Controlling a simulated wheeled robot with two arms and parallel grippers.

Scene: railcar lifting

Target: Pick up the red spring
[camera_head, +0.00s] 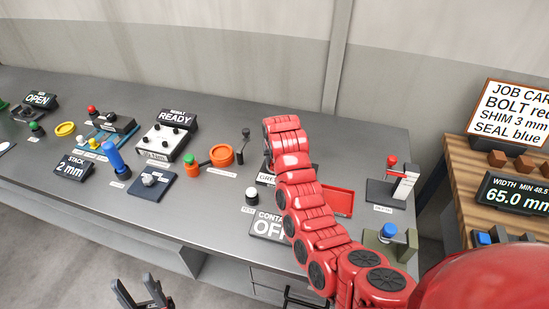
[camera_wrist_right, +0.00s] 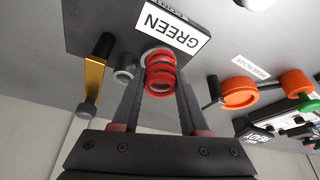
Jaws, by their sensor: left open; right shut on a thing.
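The red spring (camera_wrist_right: 161,76) shows in the right wrist view, its coils between the fingertips of my right gripper (camera_wrist_right: 160,84). That gripper is shut on the spring, close over a dark plate with a GREEN label (camera_wrist_right: 171,29). I cannot tell whether the spring touches the plate. In the head view my red right arm hides the spring and the right gripper. My left gripper (camera_head: 143,294) is open and empty at the bottom of the head view, in front of the bench's front edge.
The grey bench (camera_head: 215,192) holds an orange ring (camera_head: 221,155), a blue handle (camera_head: 112,155), a CONTACT sign (camera_head: 268,226) and a red tray (camera_head: 339,202). In the right wrist view a gold-sided lever (camera_wrist_right: 94,76) stands left of the spring. A wooden table (camera_head: 456,165) stands at right.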

